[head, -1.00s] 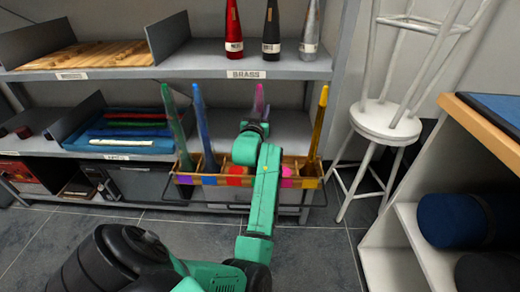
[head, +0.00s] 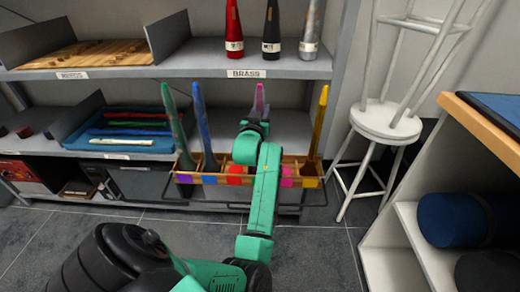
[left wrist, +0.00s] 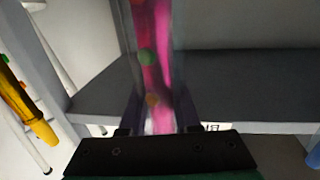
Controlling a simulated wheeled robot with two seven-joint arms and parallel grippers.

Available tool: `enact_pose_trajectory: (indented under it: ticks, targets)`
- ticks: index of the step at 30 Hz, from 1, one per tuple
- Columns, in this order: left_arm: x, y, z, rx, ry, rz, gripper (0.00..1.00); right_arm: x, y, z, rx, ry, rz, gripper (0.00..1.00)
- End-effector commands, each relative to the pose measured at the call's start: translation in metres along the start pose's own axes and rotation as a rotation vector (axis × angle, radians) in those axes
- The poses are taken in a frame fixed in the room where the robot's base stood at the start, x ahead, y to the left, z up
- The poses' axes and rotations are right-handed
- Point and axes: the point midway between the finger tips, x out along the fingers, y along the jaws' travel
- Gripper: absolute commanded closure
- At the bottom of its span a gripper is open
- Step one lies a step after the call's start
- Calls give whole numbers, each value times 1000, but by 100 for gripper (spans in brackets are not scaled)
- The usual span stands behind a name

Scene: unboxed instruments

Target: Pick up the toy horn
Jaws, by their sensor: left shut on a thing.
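A pink toy horn (head: 259,99) stands upright at the back of the wooden rack; only its top shows above my left arm in the head view. In the left wrist view the horn (left wrist: 152,50) runs up between the fingers, pink with a green and an orange dot. My left gripper (left wrist: 158,112) is shut around it. In the head view my left wrist hides the gripper and the lower horn, so I cannot tell whether its base rests in the rack. My right gripper is not in view.
The wooden rack (head: 210,179) also holds green (head: 176,128), blue (head: 204,128) and yellow (head: 319,122) horns close by. A shelf board (head: 200,66) with dark and red bottle-like items hangs above. A white stool (head: 386,122) and a cabinet (head: 480,138) stand to the right.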

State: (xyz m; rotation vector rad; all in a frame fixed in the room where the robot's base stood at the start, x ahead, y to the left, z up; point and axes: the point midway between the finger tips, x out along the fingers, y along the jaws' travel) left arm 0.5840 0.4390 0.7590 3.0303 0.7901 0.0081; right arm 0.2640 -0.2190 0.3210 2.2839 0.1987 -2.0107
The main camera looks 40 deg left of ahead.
Motion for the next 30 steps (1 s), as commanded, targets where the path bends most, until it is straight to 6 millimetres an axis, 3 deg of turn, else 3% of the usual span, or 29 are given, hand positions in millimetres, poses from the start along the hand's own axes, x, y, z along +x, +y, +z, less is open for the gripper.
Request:
enact_pose_trajectory:
  ticks: [22, 26, 30]
  targets:
    - [0, 0, 0, -1, -6, 1, 100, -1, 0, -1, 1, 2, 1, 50]
    - [0, 0, -15, 0, -3, 0, 100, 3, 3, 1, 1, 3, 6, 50]
    - [0, 1, -47, 1, 2, 0, 100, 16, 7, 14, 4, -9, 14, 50]
